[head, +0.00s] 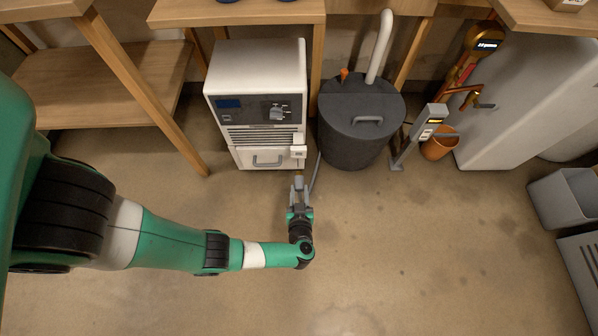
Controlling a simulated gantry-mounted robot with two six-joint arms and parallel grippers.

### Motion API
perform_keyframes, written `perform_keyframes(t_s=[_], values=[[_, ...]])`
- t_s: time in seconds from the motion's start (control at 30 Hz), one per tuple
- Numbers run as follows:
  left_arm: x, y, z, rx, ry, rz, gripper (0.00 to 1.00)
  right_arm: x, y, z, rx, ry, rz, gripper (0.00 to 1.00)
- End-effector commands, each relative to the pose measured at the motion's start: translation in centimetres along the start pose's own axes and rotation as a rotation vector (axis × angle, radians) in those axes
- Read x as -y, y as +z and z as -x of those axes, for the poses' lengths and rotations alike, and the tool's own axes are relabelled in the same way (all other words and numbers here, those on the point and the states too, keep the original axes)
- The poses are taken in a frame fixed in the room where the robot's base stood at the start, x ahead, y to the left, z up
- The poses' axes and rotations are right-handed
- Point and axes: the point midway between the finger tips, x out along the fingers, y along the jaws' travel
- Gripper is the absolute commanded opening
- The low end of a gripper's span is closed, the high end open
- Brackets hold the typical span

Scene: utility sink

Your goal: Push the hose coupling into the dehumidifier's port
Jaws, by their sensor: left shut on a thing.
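The dehumidifier (255,85) is the white box with a dark control panel, standing on the floor at upper centre. A small white block (298,151) that looks like its port sits at its lower right front corner. My left gripper (298,184) is just in front of that block and points at it. It is shut on the hose coupling (299,176), which is small and mostly hidden by the fingers. A visible gap seems to lie between coupling and port. A thin grey hose (315,173) runs from the gripper towards the black drum. My right gripper is out of view.
A lidded black drum (360,122) with a pale pipe stands close right of the dehumidifier. A grey post (425,128) and orange bucket (440,143) stand further right. Wooden table legs (150,92) are to the left. The floor (400,250) in front is clear.

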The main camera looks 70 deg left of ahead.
Motion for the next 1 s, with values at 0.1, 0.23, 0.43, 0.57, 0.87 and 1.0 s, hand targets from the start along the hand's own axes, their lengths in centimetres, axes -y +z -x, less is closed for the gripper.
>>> perform_keyframes(t_s=[0.1, 0.23, 0.43, 0.57, 0.87, 1.0], values=[[0.0, -0.1, 0.0, 0.000, 0.000, -0.001, 0.00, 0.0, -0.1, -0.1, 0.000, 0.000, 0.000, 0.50], [0.0, -0.2, -0.1, 0.000, -0.002, -0.002, 0.00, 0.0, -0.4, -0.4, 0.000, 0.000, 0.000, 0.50], [0.0, -0.9, -1.9, 0.000, -0.004, 0.000, 0.00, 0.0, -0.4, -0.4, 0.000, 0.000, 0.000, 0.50], [0.1, -1.4, -3.3, 0.000, -0.005, -0.001, 0.00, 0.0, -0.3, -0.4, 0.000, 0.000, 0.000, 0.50], [0.0, -2.2, -5.2, 0.001, -0.002, -0.001, 0.00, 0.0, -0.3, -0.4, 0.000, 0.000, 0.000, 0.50], [0.0, -2.2, -5.4, 0.001, -0.001, -0.002, 0.00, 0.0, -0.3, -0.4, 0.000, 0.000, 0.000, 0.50]])
